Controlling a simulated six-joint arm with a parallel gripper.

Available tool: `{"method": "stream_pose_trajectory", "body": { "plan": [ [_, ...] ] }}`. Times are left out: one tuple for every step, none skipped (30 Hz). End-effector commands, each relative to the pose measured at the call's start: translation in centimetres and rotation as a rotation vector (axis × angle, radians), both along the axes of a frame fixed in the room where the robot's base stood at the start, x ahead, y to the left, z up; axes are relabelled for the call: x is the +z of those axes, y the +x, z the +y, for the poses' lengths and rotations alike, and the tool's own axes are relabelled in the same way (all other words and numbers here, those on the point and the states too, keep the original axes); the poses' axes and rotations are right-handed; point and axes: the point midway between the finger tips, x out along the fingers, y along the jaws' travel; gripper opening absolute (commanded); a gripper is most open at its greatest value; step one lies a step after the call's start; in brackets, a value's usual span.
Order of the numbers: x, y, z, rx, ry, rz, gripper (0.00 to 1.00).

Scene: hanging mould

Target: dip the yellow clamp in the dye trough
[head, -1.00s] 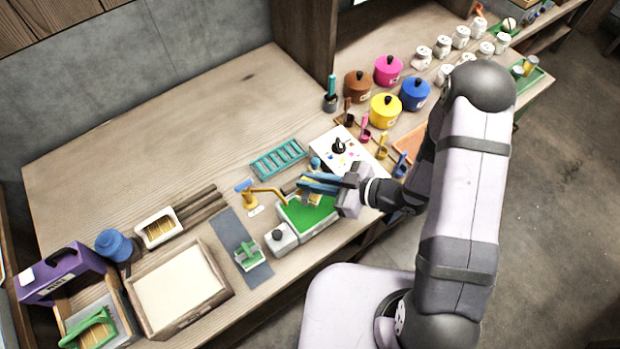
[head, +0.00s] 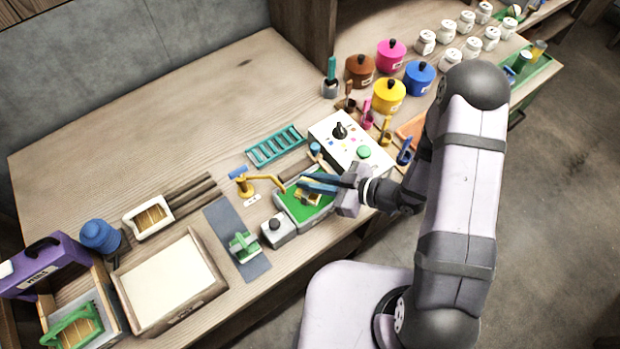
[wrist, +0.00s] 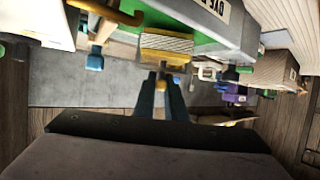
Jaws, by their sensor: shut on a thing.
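The dye trough (head: 284,212) is a grey-white box filled with green dye; in the wrist view its label side (wrist: 232,22) shows. My gripper (head: 302,184) reaches over it from the right, its blue fingers shut on the yellow clamp (head: 309,198). The clamp's pale, ribbed block hangs below the fingers, against the green dye. In the wrist view, the fingers (wrist: 160,95) meet around a small yellow part, with the ribbed block (wrist: 166,46) beyond at the trough. I cannot tell how deep the block sits in the dye.
A yellow tap (head: 246,187) with a blue handle reaches over the trough from the left. A white control box (head: 350,150) stands behind it. A green clamp (head: 243,246) lies on a grey mat (head: 228,225) to the left. The bench's back left is clear.

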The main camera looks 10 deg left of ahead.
Motion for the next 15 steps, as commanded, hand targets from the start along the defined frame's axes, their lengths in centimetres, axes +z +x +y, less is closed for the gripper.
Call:
{"method": "stream_pose_trajectory", "body": {
  "plan": [
    [-0.8,0.0,0.0,0.000,0.001,0.000,0.00],
    [-1.0,0.0,0.0,0.000,0.001,0.000,0.00],
    [-1.3,0.0,0.0,0.000,0.001,0.000,0.00],
    [-1.6,0.0,0.0,0.000,0.001,0.001,0.00],
    [-1.8,0.0,0.0,0.000,0.001,0.001,0.00],
    [-2.1,0.0,0.0,0.000,0.001,0.001,0.00],
    [-2.4,0.0,0.0,0.000,0.001,0.001,0.00],
    [-2.6,0.0,0.0,0.000,0.001,0.001,0.00],
    [-2.9,0.0,0.0,0.000,0.001,0.001,0.00],
    [-3.1,0.0,0.0,0.000,0.001,0.001,0.00],
    [-3.3,0.0,0.0,0.000,0.001,0.001,0.00],
    [-3.5,0.0,0.0,0.000,0.001,0.001,0.00],
    [-3.7,0.0,0.0,-0.001,0.001,-0.001,0.00],
    [-3.8,0.0,0.0,-0.001,0.001,-0.001,0.00],
    [-4.0,0.0,0.0,-0.001,0.001,-0.001,0.00]
  ]
}}
